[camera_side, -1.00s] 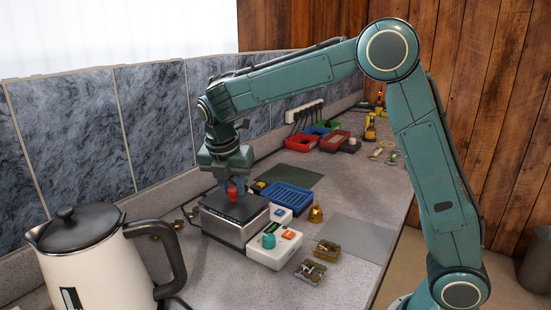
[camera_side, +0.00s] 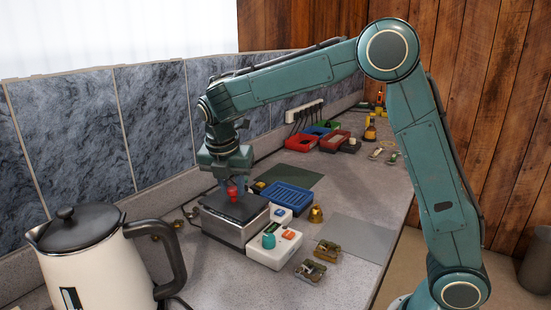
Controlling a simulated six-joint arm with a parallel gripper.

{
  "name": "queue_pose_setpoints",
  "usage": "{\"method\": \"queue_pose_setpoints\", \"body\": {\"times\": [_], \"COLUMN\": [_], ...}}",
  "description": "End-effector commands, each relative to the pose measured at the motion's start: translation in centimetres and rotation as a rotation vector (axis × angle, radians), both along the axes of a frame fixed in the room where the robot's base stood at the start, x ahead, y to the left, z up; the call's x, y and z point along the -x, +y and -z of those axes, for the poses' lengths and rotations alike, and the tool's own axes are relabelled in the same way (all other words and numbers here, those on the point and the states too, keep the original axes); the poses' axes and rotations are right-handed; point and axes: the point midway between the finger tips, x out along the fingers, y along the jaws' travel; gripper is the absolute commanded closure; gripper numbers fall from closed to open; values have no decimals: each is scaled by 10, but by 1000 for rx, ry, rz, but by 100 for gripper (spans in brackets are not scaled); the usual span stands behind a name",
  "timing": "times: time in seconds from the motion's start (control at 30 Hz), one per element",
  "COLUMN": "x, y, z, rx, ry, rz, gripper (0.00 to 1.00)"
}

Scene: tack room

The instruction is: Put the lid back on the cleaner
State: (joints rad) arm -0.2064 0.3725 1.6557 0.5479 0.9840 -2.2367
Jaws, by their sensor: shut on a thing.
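The cleaner (camera_side: 228,231) is a grey metal box with a white control panel (camera_side: 273,249) at its front right, bearing a teal knob. A dark flat lid (camera_side: 250,210) lies over the top of the box, level as far as I can see. Its red knob (camera_side: 233,193) stands near its middle. My gripper (camera_side: 230,186) points straight down from above and is shut on the red knob. Whether the lid rests fully in the rim or a small gap is left, I cannot tell at this size.
A large cream kettle (camera_side: 105,270) stands at the front left. A blue tray (camera_side: 287,197), a brass bell (camera_side: 316,214) and a small olive tray of parts (camera_side: 311,271) lie to the right. Coloured bins (camera_side: 302,142) stand farther back. A grey mat (camera_side: 357,236) is bare.

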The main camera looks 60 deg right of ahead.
Motion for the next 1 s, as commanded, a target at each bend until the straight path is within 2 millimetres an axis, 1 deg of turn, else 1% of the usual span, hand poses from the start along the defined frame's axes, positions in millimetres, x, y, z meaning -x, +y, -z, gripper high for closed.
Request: {"method": "queue_pose_setpoints", "body": {"times": [0.83,0.87,0.9,1.0], "x": [0,0,0,0], "y": [0,0,0,0], "z": [12,12,12,12], "rx": [1,1,1,1], "ry": [0,0,0,0], "rz": [0,0,0,0], "gripper": [98,72,65,65]}}
